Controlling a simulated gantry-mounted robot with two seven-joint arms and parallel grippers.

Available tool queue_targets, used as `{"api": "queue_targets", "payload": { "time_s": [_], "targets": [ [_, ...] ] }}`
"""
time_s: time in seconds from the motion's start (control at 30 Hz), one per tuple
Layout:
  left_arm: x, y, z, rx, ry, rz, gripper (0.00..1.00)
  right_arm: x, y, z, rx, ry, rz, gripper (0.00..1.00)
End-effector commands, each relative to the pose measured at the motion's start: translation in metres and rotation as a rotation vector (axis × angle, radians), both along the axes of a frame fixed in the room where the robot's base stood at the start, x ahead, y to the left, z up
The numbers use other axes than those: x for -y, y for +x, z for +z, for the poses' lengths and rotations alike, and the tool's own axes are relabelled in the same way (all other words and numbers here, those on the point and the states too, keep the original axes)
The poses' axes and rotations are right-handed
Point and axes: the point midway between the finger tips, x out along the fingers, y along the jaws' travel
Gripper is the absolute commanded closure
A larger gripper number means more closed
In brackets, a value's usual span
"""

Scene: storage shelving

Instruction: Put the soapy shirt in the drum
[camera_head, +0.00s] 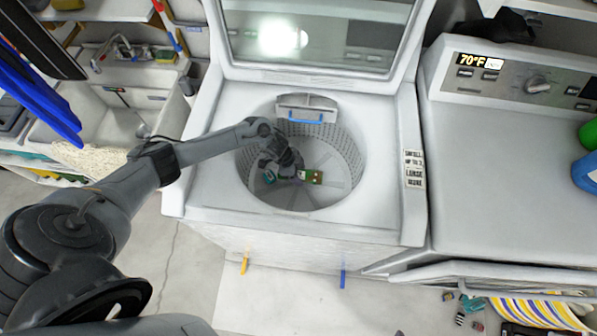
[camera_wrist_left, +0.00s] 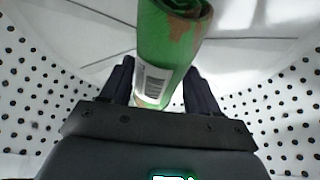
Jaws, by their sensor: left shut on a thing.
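The drum (camera_head: 345,160) is the round, perforated tub of the open top-loading washer. Its perforated wall (camera_wrist_left: 40,105) also shows in the left wrist view. My left gripper (camera_head: 290,173) is down inside the drum, shut on a green and brown rolled thing (camera_head: 314,177). In the left wrist view this roll (camera_wrist_left: 175,45) has a white barcode label and sits between the two dark fingers (camera_wrist_left: 160,75). It may be the shirt; I see no suds on it. Whether it touches the drum floor I cannot tell. My right gripper is out of view.
The washer's lid (camera_head: 315,35) stands raised behind the drum. A second machine (camera_head: 500,180) is at the right, with a blue bottle (camera_head: 588,172) on top. A sink (camera_head: 115,105) is at the left. The drum rim surrounds my left arm.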

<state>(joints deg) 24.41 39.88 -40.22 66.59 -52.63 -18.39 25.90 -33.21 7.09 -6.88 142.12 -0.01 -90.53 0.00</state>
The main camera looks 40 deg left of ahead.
Motion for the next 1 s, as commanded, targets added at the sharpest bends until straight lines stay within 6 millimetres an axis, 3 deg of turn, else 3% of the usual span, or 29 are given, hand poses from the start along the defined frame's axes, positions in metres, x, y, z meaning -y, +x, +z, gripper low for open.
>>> {"api": "queue_targets", "payload": {
  "time_s": [0.23, 0.27, 0.4, 0.77, 1.0],
  "targets": [
    [0.0, 0.0, -0.004, 0.001, -0.001, 0.0, 0.74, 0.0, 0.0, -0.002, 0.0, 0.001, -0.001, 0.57],
    [0.0, 0.0, -0.004, 0.0, 0.0, 0.0, 0.36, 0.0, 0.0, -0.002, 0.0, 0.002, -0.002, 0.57],
    [0.0, 0.0, -0.004, 0.0, 0.0, 0.0, 0.15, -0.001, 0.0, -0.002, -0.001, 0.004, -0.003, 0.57],
    [0.0, 0.0, 0.0, 0.0, 0.0, 0.0, 0.13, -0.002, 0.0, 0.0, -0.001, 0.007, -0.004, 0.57],
    [-0.006, -0.003, 0.025, 0.002, 0.0, -0.001, 0.13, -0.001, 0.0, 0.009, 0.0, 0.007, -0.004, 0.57]
  ]
}}
